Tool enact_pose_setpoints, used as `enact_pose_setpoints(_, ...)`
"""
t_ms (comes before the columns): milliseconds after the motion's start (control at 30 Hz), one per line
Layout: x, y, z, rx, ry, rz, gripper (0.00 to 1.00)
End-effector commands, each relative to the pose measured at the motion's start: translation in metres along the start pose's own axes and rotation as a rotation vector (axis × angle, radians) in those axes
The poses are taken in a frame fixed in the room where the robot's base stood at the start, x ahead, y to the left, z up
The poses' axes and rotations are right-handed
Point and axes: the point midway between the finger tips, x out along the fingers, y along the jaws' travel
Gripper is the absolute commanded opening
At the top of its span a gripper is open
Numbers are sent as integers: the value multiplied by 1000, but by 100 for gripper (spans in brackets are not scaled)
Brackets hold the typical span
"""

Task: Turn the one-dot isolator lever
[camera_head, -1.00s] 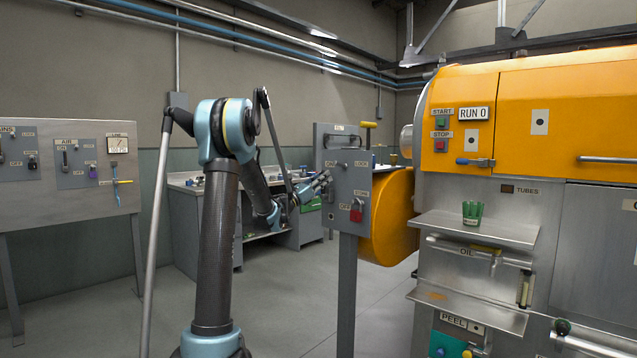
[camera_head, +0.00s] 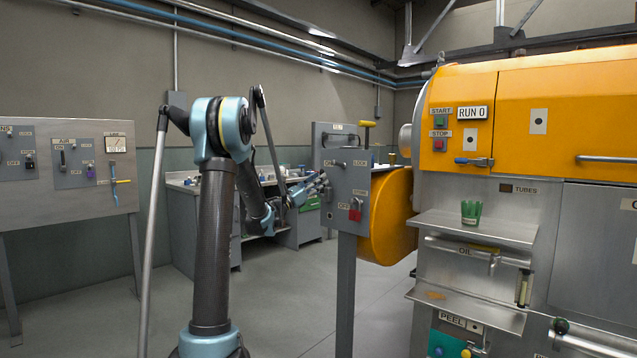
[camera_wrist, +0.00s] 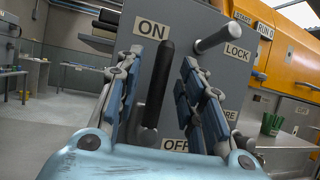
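A grey isolator panel (camera_head: 345,170) stands on a post left of the yellow machine. In the wrist view, a lever with a black grip (camera_wrist: 160,85) stands out from the panel (camera_wrist: 205,65), between an ON label (camera_wrist: 152,27) above and an OFF label (camera_wrist: 175,145) below. The grip leans slightly and its upper end is near ON. My gripper (camera_wrist: 162,70) is open, with blue-padded fingers on either side of the grip and visible gaps to it. In the head view my gripper (camera_head: 316,186) is at the panel's left side. No dot mark is legible.
A metal rod (camera_wrist: 218,40) sticks out beside the LOCK label, close to the right finger. A red block (camera_head: 355,215) is low on the panel and a yellow-topped handle (camera_head: 367,124) is above it. The yellow machine (camera_head: 540,110) is at right; open floor lies in front.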

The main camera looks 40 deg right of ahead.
Motion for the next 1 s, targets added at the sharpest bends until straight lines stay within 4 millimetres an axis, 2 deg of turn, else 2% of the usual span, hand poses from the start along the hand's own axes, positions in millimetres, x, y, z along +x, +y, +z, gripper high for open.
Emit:
enact_pose_setpoints(300, -62, 0, 0, 1, 0, 2, 36)
enact_pose_setpoints(500, -87, 0, -1, 0, 1, 1, 36)
enact_pose_setpoints(700, -95, -1, -1, 0, 1, -1, 36)
enact_pose_setpoints(1000, -96, -1, -1, 0, 1, -1, 36)
